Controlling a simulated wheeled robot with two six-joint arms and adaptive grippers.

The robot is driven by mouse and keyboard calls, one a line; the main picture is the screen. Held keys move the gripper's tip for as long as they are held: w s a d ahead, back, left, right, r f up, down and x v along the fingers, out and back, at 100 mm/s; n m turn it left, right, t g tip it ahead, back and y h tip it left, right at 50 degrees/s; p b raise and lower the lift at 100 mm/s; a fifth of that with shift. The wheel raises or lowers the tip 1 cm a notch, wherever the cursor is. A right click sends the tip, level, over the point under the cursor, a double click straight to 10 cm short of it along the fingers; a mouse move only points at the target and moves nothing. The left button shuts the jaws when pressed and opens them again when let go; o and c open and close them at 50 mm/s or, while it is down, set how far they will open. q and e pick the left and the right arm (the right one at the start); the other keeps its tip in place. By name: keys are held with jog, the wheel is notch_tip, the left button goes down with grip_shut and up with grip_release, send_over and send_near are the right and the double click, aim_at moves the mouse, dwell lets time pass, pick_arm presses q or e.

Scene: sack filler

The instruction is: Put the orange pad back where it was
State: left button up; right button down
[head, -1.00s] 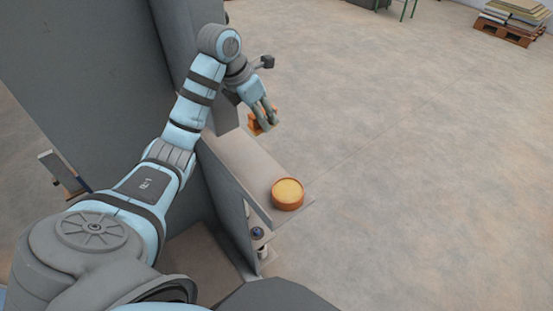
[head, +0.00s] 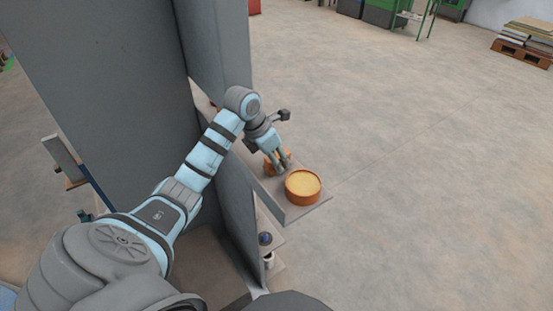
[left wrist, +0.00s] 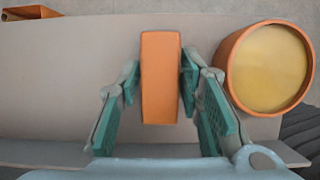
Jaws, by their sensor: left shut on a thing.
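The orange pad (left wrist: 160,78) is a plain orange block, upright in the picture, between the teal-lined fingers of my left gripper (left wrist: 158,85) in the left wrist view. The gripper is shut on it. In the head view my left gripper (head: 280,162) is over the grey shelf (head: 293,213), with the pad (head: 269,165) partly hidden by the fingers. I cannot tell whether the pad touches the shelf. My right gripper is not in view.
A round orange tub (left wrist: 266,68) with a yellow top stands close to the right of my gripper, also in the head view (head: 303,186). An orange-edged thing (left wrist: 30,13) is at the shelf's far left. A tall grey panel (head: 110,90) flanks my arm.

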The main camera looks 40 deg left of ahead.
pick_arm(q)
jog(key=o, duration=1.1)
jog(key=shift+w+f, duration=0.1)
jog(key=shift+f, duration=0.05)
jog(key=p+v, duration=0.1)
jog(key=v, duration=1.1)
jog(key=shift+p, duration=0.35)
